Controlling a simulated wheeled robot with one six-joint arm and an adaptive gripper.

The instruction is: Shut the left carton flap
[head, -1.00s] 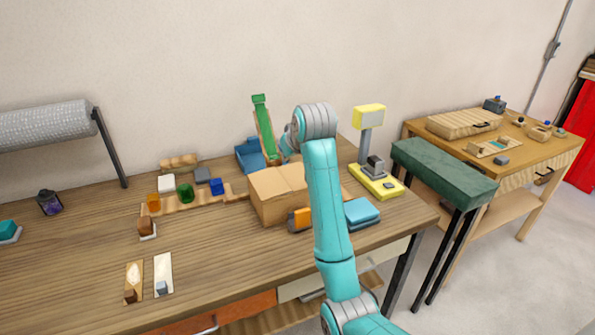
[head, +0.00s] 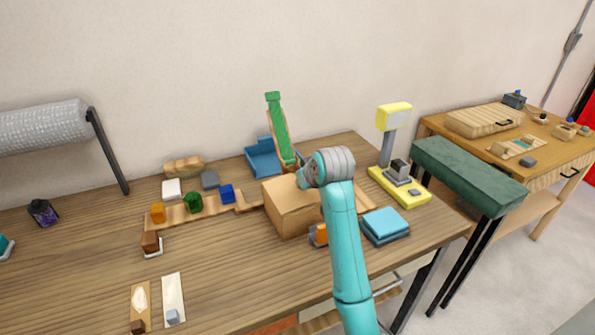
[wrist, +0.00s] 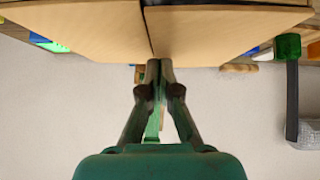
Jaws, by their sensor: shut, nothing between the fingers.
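The brown carton (head: 290,215) stands on the wooden workbench, partly behind my arm. Its top looks nearly flat in the head view. In the wrist view two tan flap panels, one at left (wrist: 85,28) and one at right (wrist: 220,35), fill the top of the picture with a dark seam between them. Both look about level; I cannot tell whether either is slightly raised. My gripper (wrist: 160,65) is shut and empty, its fingertips at the panels' edge by the seam. I cannot tell whether they touch. The fingertips are hidden in the head view.
A green chute (head: 280,130) and blue bin (head: 262,160) stand behind the carton. A yellow stand (head: 400,185) and blue box (head: 385,225) are to its right. Small coloured blocks, including a green one (head: 193,203), lie left.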

